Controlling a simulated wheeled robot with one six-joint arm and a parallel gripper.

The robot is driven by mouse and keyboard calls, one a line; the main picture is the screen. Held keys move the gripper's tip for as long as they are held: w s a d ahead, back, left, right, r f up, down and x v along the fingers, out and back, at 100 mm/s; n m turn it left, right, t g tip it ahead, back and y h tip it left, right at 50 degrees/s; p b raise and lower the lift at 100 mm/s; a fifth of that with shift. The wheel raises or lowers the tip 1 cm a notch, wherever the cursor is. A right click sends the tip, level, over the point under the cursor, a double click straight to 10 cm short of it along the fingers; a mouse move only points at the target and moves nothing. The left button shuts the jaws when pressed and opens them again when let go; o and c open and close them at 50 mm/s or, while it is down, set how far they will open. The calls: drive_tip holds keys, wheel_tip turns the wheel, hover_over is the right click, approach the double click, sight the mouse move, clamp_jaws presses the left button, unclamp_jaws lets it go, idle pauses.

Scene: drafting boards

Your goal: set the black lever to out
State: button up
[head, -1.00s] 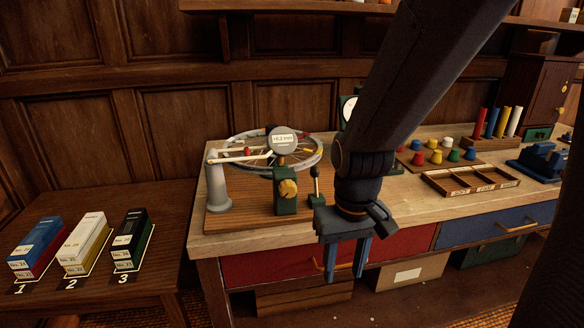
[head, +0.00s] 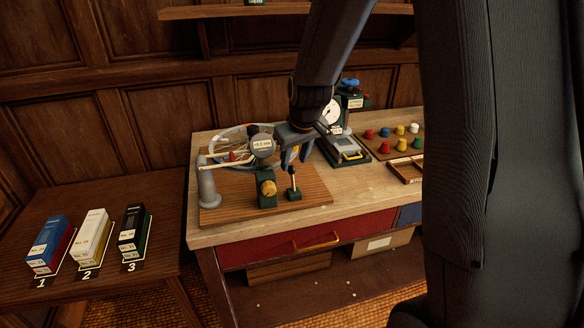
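My gripper (head: 294,156) hangs pointing down just above and behind the lever as seen here. Its blue fingers look apart, with a gap between them, and I see nothing held. I cannot tell whether a finger touches the lever's top. The gauge with a grey round display (head: 262,146) is just left of my gripper.
A spoked wheel lies behind the gauge, partly hidden by my gripper. A grey post (head: 207,186) stands at the board's left. A green dial press (head: 346,150) is close on the right. Numbered boxes (head: 94,237) stand on the left side table. The bench front (head: 350,205) is clear.

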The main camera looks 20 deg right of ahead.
sight(292, 168)
drive_tip(key=shift+p+x, duration=0.75)
drive_tip(key=shift+x, duration=2.45)
clamp_jaws()
